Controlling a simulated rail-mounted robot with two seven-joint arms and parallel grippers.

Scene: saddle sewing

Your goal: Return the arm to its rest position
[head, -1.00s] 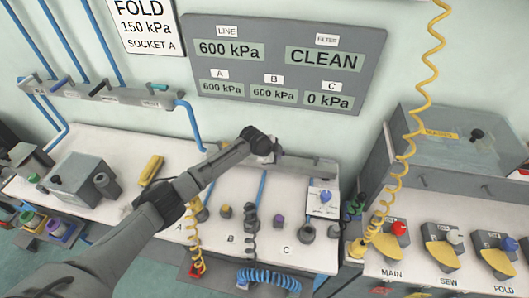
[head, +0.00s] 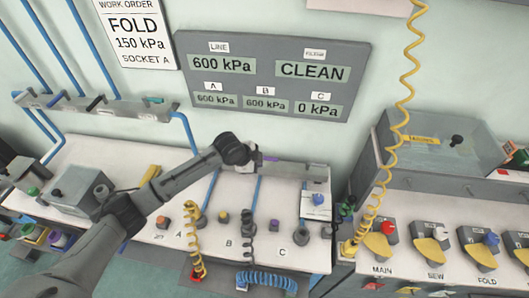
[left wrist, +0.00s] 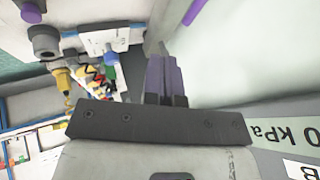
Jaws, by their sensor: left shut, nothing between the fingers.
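My left arm comes in from the lower left of the head view and reaches over the bench. Its wrist is in front of the back wall, below the pressure panel (head: 360,70). My left gripper (head: 266,160) shows small there, near the grey rail (head: 300,172) at the back of the bench. In the left wrist view its two grey-purple fingers (left wrist: 167,75) are together with nothing between them. My right gripper is in neither view.
The bench (head: 90,150) carries sockets A, B and C with yellow, black and blue coiled hoses at its front. A yellow coiled hose (head: 400,130) hangs at the right, beside a cabinet with MAIN, SEW and FOLD valves. A grey box (head: 75,190) stands at left.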

